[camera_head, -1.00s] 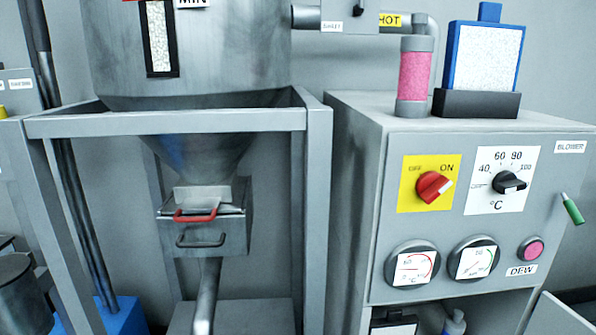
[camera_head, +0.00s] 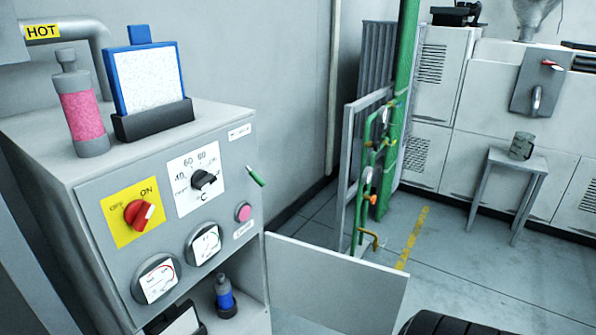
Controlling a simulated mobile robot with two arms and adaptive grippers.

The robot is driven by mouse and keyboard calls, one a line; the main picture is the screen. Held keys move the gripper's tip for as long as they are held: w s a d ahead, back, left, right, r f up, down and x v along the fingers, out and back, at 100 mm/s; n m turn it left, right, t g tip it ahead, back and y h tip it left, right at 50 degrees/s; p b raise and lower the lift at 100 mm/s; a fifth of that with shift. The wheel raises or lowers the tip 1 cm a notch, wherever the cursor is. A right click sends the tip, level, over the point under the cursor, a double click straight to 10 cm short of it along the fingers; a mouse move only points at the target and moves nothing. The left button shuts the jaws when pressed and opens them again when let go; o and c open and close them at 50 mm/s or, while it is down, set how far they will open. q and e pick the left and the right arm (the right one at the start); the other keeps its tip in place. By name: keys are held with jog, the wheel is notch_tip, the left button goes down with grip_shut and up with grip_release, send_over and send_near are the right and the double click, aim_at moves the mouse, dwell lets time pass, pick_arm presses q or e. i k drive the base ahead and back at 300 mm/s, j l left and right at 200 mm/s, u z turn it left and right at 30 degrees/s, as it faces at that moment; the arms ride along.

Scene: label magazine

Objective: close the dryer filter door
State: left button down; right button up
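The dryer cabinet (camera_head: 85,215) stands at the left with its lower compartment open. A pale flat door panel (camera_head: 335,285) stands swung out from the cabinet's lower right side, well away from the opening. In the opening are a blue bottle with a dark base (camera_head: 225,297) and a dark-framed item (camera_head: 180,322), cut by the lower picture edge. A blue-framed white filter panel (camera_head: 148,80) stands upright in a dark holder on top of the cabinet. Neither of my grippers shows.
A green pipe with valves (camera_head: 375,150) and a grey frame stand behind the door. A small table with a mug (camera_head: 521,146) stands at the right before pale cabinets. Floor (camera_head: 460,250) between them looks clear. A dark rounded shape at the bottom edge is unclear.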

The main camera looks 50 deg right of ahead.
aim_at(345, 296)
jog(key=l, duration=1.15)
jog(key=i+l, duration=0.15)
jog(key=l, duration=1.05)
jog(key=l+u, duration=0.25)
jog(key=l, duration=0.2)
jog(key=l+u, duration=0.25)
jog(key=l, duration=0.2)
jog(key=k+l+u, duration=0.25)
jog(key=l, duration=0.15)
jog(key=l+u, duration=0.25)
jog(key=l, duration=0.2)
jog(key=u, duration=0.15)
